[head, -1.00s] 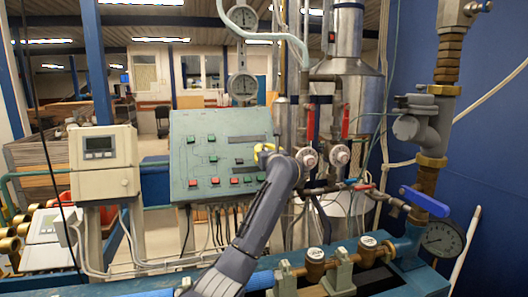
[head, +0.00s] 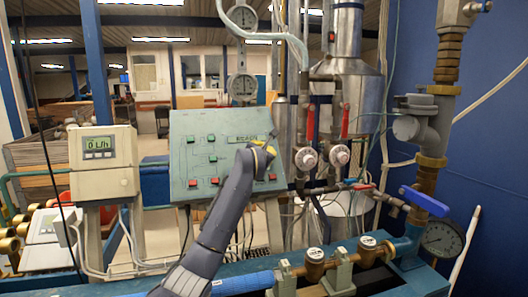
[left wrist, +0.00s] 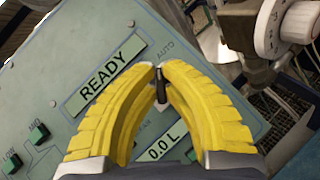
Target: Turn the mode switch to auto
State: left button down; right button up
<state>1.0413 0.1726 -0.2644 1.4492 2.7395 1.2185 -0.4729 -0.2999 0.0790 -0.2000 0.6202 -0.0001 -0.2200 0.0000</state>
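The green-grey control panel (head: 190,145) stands centre-left in the head view, with lit displays and red and green buttons. My left gripper (head: 264,153) is at the panel's right side. In the left wrist view its yellow fingers (left wrist: 158,70) are nearly together, with the small dark lever of the mode switch (left wrist: 160,84) between their tips. The AUTO label (left wrist: 164,51) shows just beyond the fingertips. Another label below is partly hidden by a finger. The switch is hidden behind the gripper in the head view. My right gripper is not in view.
The READY display (left wrist: 101,76) and the 0.0 L display (left wrist: 167,146) flank the fingers. Valves with white dials (head: 307,159) and red handles stand just right of the panel. A grey meter box (head: 103,160) stands left, reading 0 L/h.

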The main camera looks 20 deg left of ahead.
pick_arm(q)
jog(key=shift+m+g+h, duration=0.3)
jog(key=shift+m+h, duration=0.3)
jog(key=shift+m, duration=0.2)
jog(key=c, duration=1.5)
grip_release()
jog(key=s+r, duration=0.1)
jog(key=s, duration=1)
jog(key=shift+s+d+r, duration=0.25)
jog(key=shift+s+r, duration=0.15)
jog(key=shift+a, duration=0.1)
